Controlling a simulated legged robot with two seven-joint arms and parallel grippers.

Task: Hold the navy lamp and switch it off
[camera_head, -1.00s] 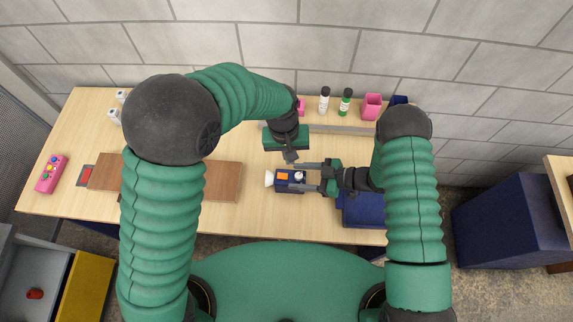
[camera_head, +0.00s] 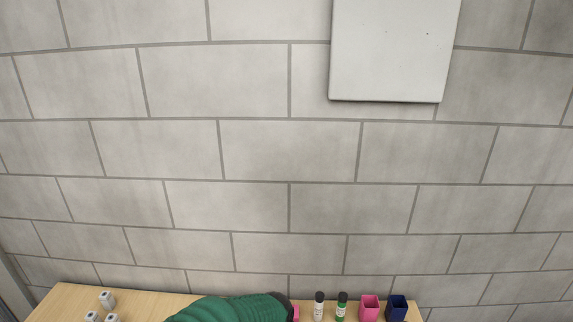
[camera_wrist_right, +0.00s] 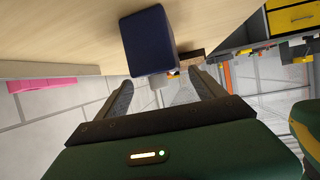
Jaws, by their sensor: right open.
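In the right wrist view a plain navy block-shaped body (camera_wrist_right: 148,42) stands on the light wood table, which shows upside down; it appears to be the navy lamp. Its switch and lens do not show. My right gripper (camera_wrist_right: 160,78) is open, with its two fingers apart and pointing toward the navy body. I cannot tell whether the fingers reach around it; nothing is clamped.
A white panel (camera_head: 393,50) hangs on the wall.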

